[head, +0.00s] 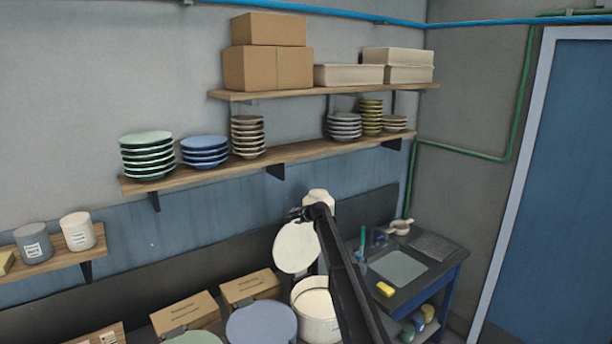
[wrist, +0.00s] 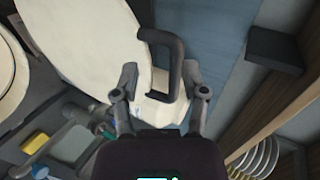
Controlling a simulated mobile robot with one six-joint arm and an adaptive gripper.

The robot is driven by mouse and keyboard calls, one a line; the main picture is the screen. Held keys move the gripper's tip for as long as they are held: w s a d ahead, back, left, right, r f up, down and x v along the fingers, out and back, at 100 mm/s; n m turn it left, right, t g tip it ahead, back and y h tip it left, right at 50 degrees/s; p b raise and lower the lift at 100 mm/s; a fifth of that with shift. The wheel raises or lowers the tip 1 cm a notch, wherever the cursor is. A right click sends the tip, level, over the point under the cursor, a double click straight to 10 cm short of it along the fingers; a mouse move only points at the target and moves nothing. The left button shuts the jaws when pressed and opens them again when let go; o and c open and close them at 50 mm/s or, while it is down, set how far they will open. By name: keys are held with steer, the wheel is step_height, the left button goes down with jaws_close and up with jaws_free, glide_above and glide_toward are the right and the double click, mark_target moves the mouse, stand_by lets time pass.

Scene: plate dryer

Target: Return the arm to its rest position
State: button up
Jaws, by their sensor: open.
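My arm reaches up from the bottom of the head view, and my gripper (head: 296,214) is at its far end, at the top of a raised cream lid (head: 296,249). The lid stands tilted up behind a round cream tub (head: 316,303). In the wrist view my gripper (wrist: 162,78) is open, with one finger on each side of a dark loop handle (wrist: 178,60) in front of the pale lid (wrist: 85,40). I see nothing clamped between the fingers. I cannot tell whether either finger touches the handle.
Above are a shelf with several plate stacks (head: 205,152) and a shelf with boxes (head: 268,68). A sink (head: 398,267) with a yellow sponge (head: 385,289) stands right of my arm. Cartons (head: 250,286) and a round blue top (head: 261,324) are at lower left.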

steer(key=s+d+f+n+g+h+b, duration=0.2)
steer(key=s+d+f+b, duration=0.5)
steer(key=s, duration=1.4)
steer(key=s+d+f+n+g+h+b, duration=0.2)
steer(key=s+d+f+n+g+b, duration=0.2)
steer(key=s+f, duration=1.1)
steer(key=s+d+f+n+g+h+b, duration=0.3)
steer(key=s+d+f+b, duration=0.7)
steer(key=s, duration=1.8)
steer(key=f+n+b, duration=0.1)
steer(key=f+b, duration=0.1)
steer(key=b, duration=0.1)
steer(key=shift+d+g, duration=0.2)
steer(key=shift+g, duration=0.2)
